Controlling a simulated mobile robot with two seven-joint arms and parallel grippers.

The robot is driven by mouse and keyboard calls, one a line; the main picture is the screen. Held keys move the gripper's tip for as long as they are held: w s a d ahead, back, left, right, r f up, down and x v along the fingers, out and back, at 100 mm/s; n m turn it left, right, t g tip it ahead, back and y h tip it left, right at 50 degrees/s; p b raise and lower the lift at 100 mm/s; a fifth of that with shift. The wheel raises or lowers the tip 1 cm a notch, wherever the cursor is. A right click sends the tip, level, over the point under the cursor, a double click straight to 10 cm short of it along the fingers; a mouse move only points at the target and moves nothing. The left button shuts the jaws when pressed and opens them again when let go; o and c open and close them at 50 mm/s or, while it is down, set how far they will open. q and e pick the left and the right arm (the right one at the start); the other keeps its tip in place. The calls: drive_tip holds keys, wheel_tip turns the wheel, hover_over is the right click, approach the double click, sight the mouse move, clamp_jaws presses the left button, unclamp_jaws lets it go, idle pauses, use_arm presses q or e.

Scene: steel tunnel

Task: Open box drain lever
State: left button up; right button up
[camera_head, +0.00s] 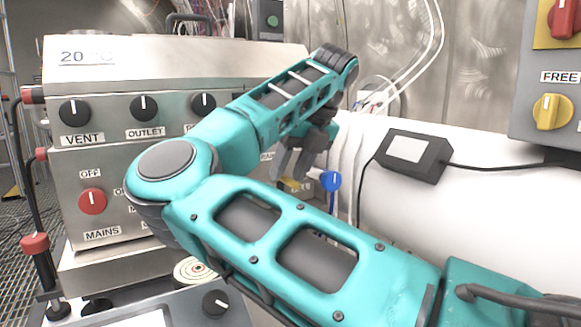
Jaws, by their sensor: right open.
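The steel box (115,160) with labelled knobs stands at left. My right arm reaches in from the lower right across its front. My right gripper (291,172) points down beside the box's right side, open. A small yellow piece (291,185) shows right at its fingertips, above a partly covered label; I cannot tell whether they touch. A blue round handle (331,181) is just right of the gripper. No part I can see is clearly marked as the drain lever; my arm hides much of the box's right front. My left gripper is not in view.
A white cylinder (450,215) with a black device (413,155) on top fills the right. A grey panel (540,105) with red and yellow knobs hangs upper right. Red-knobbed levers (34,244) stand along the left edge. A console with a dial (215,303) is below.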

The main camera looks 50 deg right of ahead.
drive_tip(key=p+v, duration=0.3)
drive_tip(key=v, duration=1)
drive_tip(key=shift+f, duration=0.1)
